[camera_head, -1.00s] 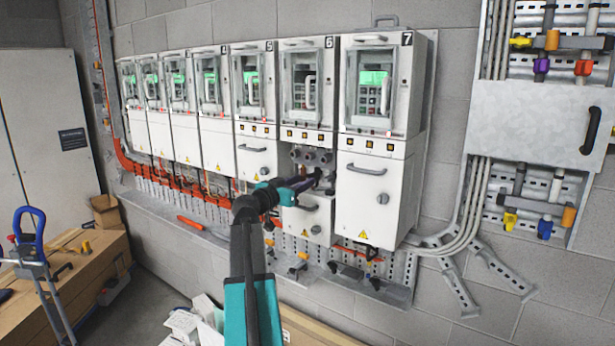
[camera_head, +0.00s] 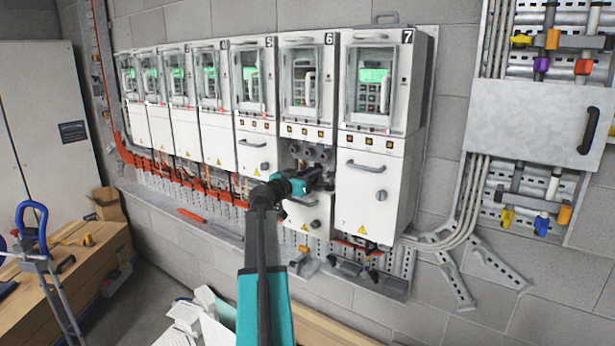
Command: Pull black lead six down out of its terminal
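Drive six (camera_head: 308,85) is the white cabinet marked 6, second from the right in the row. Below its row of small yellow-marked squares is an uncovered recess with dark round terminals (camera_head: 310,153). My arm reaches up from the bottom centre, and my gripper (camera_head: 322,178) is at the lower part of this recess, just under the terminals. A black lead cannot be told apart from the dark gripper fingers there. The finger gap, and anything between the fingers, is too small and dark to make out.
Drive seven (camera_head: 376,190), with a closed lower cover and protruding handle, stands close right of my gripper. Drive five (camera_head: 257,150) is close left. A perforated metal tray (camera_head: 385,285) runs below. A workbench (camera_head: 100,255) stands at left, with white boxes (camera_head: 190,325) on the floor.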

